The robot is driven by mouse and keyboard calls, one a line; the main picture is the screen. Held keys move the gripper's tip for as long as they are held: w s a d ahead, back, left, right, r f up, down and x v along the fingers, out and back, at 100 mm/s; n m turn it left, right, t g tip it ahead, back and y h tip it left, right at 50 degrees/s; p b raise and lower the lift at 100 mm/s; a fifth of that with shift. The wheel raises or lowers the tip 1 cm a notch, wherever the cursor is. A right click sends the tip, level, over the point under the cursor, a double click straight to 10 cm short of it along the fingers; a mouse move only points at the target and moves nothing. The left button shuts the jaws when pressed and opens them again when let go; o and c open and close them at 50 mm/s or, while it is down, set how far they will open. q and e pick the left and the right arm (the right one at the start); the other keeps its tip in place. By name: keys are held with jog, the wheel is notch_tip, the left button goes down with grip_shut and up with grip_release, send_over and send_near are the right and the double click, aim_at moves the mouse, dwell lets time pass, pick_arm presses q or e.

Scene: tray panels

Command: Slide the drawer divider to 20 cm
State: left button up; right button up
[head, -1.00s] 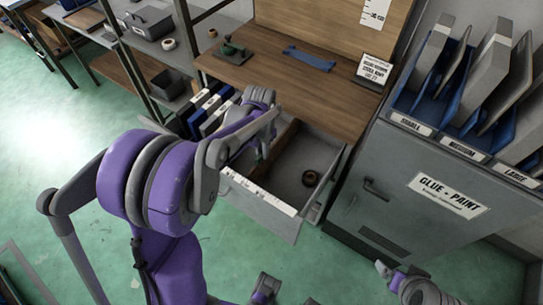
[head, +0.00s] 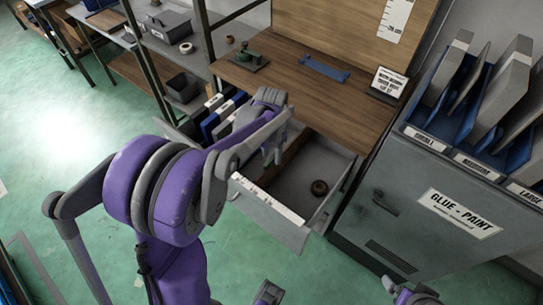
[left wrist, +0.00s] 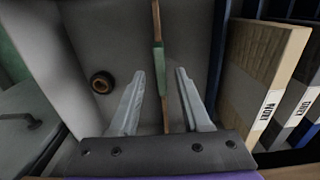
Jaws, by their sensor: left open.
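The drawer (head: 270,209) stands open below the wooden workbench, with a white marked strip (head: 262,196) along its front edge. Its divider (head: 292,147) is a thin brown board running front to back. In the left wrist view the divider (left wrist: 156,22) carries a green piece (left wrist: 158,58). My left gripper (head: 272,157) is over the drawer, pointing down. In the left wrist view its open fingers (left wrist: 160,74) lie on either side of the divider, with gaps on both sides. Part of my right arm (head: 410,292) shows at the bottom edge; its fingers are unclear.
A dark roll (head: 319,188) lies in the drawer's right part. A grey cabinet (head: 420,225) stands close on the right. A blue bracket (head: 324,68) and a small sign (head: 388,83) are on the bench.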

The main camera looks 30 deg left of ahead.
pick_arm(q)
notch_tip(320, 180, up, 9)
jog(key=shift+p, duration=0.4)
jog(key=s+d+t+p, duration=0.1)
jog(key=s+d, duration=0.2)
jog(key=s, duration=0.2)
jog(key=s+d+r+t+p, duration=0.1)
jog(key=s+d+t, duration=0.1)
jog(key=s+d, duration=0.2)
jog(key=s+d+n+t+p, duration=0.1)
jog(key=s+d+t, duration=0.1)
jog(key=s+d, duration=0.2)
jog(key=shift+s+d+r, duration=0.1)
jog(key=shift+s, duration=0.5)
jog(key=shift+s+d+r, duration=0.1)
jog(key=shift+s, duration=0.45)
jog(key=shift+s+d+f+p, duration=0.2)
jog(key=shift+s+f+p, duration=0.1)
jog(key=shift+s, duration=0.05)
